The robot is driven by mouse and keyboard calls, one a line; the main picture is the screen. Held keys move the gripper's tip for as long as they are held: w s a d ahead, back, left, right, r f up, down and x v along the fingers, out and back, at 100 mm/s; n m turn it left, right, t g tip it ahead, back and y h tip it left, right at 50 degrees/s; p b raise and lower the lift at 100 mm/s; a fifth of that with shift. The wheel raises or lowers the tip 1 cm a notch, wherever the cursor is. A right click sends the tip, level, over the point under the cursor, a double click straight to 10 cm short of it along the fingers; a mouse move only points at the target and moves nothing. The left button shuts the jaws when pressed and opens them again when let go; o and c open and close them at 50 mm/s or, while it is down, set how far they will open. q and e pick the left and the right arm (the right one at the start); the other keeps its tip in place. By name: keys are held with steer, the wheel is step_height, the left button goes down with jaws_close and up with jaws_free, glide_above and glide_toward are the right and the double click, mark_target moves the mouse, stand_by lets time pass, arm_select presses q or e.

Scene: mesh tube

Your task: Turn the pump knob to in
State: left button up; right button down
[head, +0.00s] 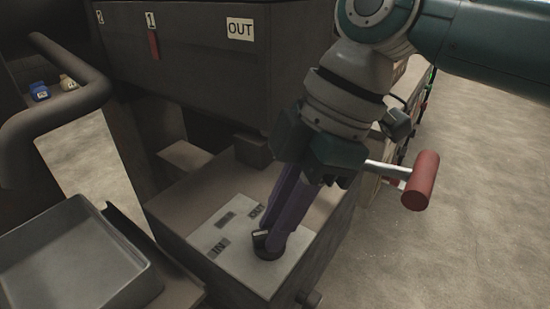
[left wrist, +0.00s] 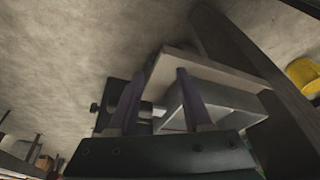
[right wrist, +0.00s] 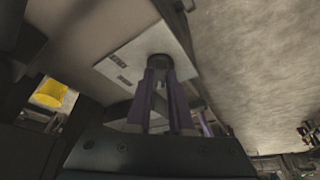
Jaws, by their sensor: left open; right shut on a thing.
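The pump knob (head: 267,247) is a small dark round knob on a pale label plate (head: 228,262) on top of a grey box. The plate carries the words IN, to the left of the knob, and OUT, above it. My right gripper (head: 268,243) comes down from above with its purple fingers shut on the knob. The knob (right wrist: 158,62) also shows in the right wrist view at the tips of the fingers, which partly hide it. My left gripper (left wrist: 155,75) shows only in its own wrist view, open, with nothing between its fingers.
A grey tray (head: 62,262) stands at the lower left. A dark curved rail (head: 75,105) crosses the left side. A red-handled crank (head: 421,181) sticks out at right. The floor at right is clear.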

steer(key=c, duration=0.8)
jaws_free()
steer(key=p+v, duration=0.1)
steer(key=v, duration=0.9)
